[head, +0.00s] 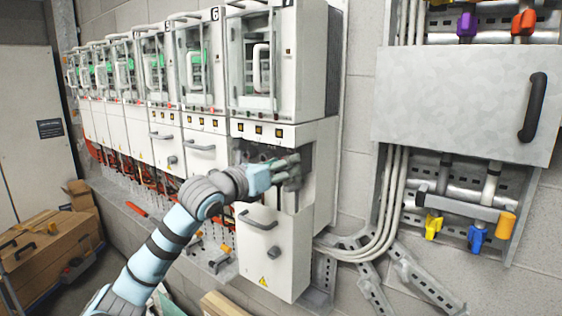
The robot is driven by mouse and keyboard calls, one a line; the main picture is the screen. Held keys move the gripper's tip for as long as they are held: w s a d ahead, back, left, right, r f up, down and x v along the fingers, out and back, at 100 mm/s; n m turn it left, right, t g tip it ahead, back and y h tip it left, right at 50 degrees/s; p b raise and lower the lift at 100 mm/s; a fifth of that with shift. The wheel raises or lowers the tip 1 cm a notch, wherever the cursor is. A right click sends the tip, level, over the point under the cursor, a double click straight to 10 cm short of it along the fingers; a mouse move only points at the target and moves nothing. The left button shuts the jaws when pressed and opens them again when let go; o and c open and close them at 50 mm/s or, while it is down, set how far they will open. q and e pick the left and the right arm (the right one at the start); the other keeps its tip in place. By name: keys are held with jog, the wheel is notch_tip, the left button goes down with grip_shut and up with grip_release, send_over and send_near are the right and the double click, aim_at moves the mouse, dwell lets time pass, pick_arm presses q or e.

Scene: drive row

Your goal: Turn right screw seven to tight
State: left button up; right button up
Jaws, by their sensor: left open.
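The rightmost drive unit (308,60), its number at the top edge partly cut off and seeming to be a 7, stands beside the unit marked 6. Below its three small square buttons is an opening (311,160) in the housing. My left gripper (292,172) is open in front of this opening, with dark fingers pointing right. The right screw of unit seven cannot be made out; the gripper and shadow cover much of the opening. Whether the fingers touch anything inside cannot be told. My right gripper is not in view.
A lower door (285,262) with a grey handle hangs under the opening. More drive units (195,70) run left. A grey panel (460,95) with a black handle and cables is at right.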

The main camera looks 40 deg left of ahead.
pick_arm(q)
grip_shut()
jog(key=shift+m, duration=10.9)
grip_release()
